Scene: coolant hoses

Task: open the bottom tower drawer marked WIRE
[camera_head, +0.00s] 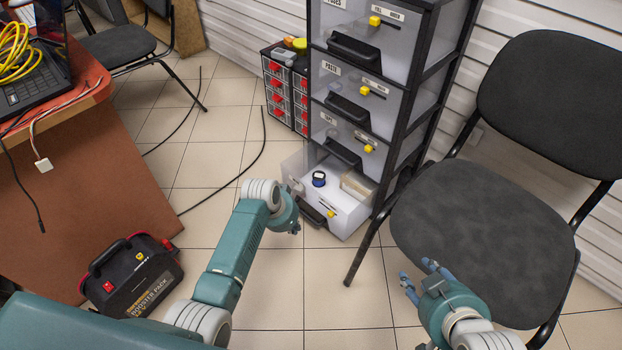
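The drawer tower (405,110) has black frames and clear fronts. Its bottom drawer (345,214) is pulled out towards me; I look down into its white interior. A small dark blue round item (319,179) and a beige box (358,186) are in it. Its black handle (313,216) is at the front, with a yellow piece (331,213) beside it. I cannot read its label. My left gripper (296,228) is at the drawer's front left, close to the handle; contact and finger opening are unclear. My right gripper (420,277) is open and empty, in front of the chair.
A black chair (485,235) stands right of the tower, one leg near the drawer. A red-drawer cabinet (284,90) is behind left. A black hose (250,165) lies on the open tiles.

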